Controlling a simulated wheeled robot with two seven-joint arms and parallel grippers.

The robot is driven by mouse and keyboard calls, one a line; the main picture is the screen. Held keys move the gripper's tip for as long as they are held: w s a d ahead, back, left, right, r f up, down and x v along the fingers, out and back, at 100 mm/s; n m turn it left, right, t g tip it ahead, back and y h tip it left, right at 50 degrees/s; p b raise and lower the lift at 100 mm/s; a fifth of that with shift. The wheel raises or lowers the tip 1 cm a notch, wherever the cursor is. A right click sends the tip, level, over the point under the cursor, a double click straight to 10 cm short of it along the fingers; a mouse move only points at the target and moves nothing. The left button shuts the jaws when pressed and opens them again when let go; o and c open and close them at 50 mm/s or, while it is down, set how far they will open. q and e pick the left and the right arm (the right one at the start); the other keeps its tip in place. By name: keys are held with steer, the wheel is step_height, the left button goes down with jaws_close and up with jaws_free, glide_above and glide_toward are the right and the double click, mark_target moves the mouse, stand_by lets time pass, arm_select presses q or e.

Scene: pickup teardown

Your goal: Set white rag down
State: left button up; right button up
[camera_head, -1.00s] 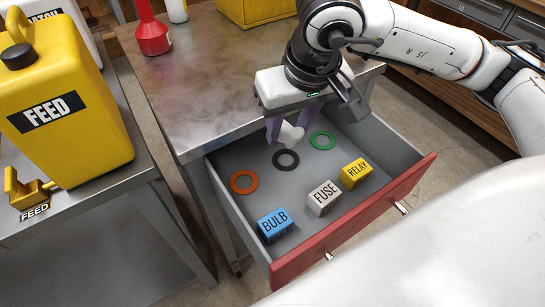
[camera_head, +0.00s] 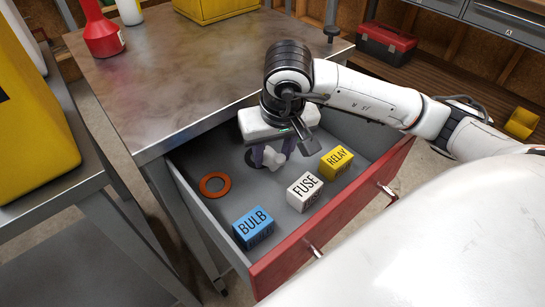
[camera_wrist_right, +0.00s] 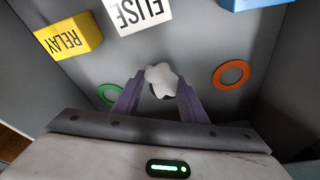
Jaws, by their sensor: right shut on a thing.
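The white rag (camera_head: 275,158) is a small crumpled white lump inside the open red-fronted drawer (camera_head: 330,214). My right gripper (camera_head: 271,157) points down into the drawer, its purple fingers shut on the rag. In the right wrist view the rag (camera_wrist_right: 161,76) sits between the fingertips (camera_wrist_right: 160,88), low over the grey drawer floor and partly covering the black ring (camera_wrist_right: 153,93). I cannot tell whether the rag touches the floor. My left gripper is not in view.
Blue BULB (camera_head: 253,228), white FUSE (camera_head: 304,191) and yellow RELAY (camera_head: 336,161) boxes stand along the drawer front. An orange ring (camera_head: 215,185) lies at the left; a green ring (camera_wrist_right: 109,95) shows in the wrist view. The metal bench top (camera_head: 180,90) is behind.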

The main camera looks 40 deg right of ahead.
steer(key=shift+f, duration=0.7)
steer(key=shift+r, duration=0.15)
steer(key=o, duration=1.1)
arm_select(q)
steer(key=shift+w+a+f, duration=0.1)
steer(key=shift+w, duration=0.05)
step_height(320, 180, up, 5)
steer(key=p, duration=0.7)
arm_select(e)
steer(key=v, duration=1.2)
steer(key=shift+s, duration=0.1)
